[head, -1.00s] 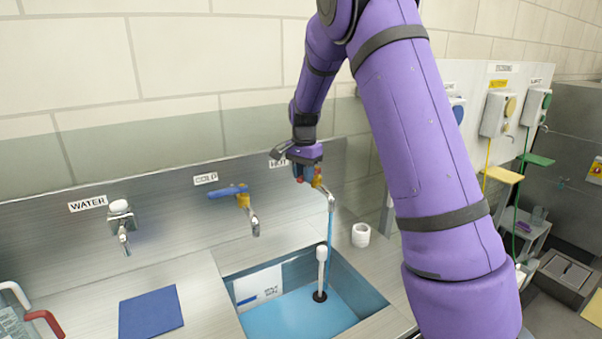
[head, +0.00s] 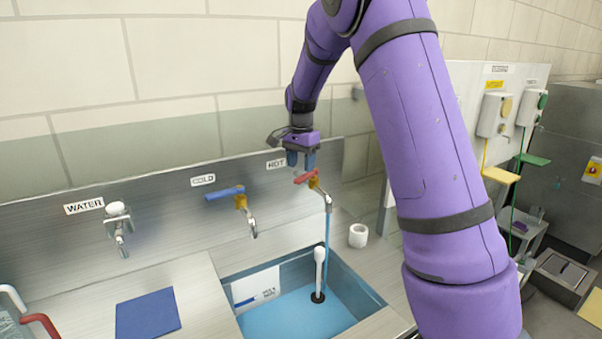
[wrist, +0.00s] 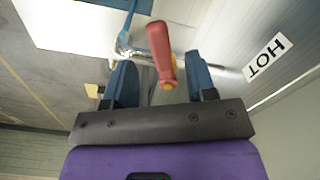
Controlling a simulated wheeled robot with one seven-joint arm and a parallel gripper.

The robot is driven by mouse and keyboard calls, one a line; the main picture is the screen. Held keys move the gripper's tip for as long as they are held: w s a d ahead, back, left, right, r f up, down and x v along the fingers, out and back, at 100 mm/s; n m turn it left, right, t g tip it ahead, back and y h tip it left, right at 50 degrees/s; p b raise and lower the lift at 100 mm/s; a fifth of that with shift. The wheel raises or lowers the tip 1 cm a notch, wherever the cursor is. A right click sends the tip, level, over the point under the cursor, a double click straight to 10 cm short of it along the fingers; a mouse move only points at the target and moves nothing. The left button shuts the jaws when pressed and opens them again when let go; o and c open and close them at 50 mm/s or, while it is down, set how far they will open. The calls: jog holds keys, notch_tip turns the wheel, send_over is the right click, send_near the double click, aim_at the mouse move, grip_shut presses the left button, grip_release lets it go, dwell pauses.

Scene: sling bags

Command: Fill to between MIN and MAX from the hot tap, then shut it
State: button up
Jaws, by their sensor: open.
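The hot tap has a red lever (head: 306,176) on a brass body under the HOT label (head: 276,164). A thin blue stream of water (head: 327,235) runs from its spout into the sink (head: 352,282), where blue water covers the bottom. A white standpipe (head: 320,262) stands in the sink, and a white level plate (head: 256,289) is on the sink wall; its marks are too small to read. My gripper (head: 300,160) is open just above the red lever. In the wrist view the lever (wrist: 161,55) lies between the spread blue fingers, apart from both.
The cold tap with a blue lever (head: 226,193) and the WATER tap (head: 118,225) are to the left. A white cup-like roll (head: 358,235) stands right of the sink. A blue cloth (head: 147,314) lies on the left counter. Dispensers (head: 494,115) hang at right.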

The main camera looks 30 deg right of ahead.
aim_at(302, 178)
notch_tip(302, 178, up, 7)
dwell(0.3)
dwell(0.5)
jog(key=s+a+r+n+t, duration=0.1)
jog(key=s+a+r+n, duration=0.3)
jog(key=s, duration=0.5)
jog(key=s+a+r+n+t, duration=0.2)
jog(key=s+r, duration=0.3)
jog(key=s, duration=0.5)
jog(key=s+a+f+n+t, duration=0.1)
jog(key=s+a+n, duration=0.1)
jog(key=s, duration=0.7)
jog(key=s+a+f+n+t, duration=0.1)
jog(key=s+a+f+n, duration=0.1)
jog(key=s+n, duration=0.3)
jog(key=s, duration=0.4)
jog(key=shift+s+a, duration=0.4)
jog(key=shift+f, duration=0.1)
dwell(2.7)
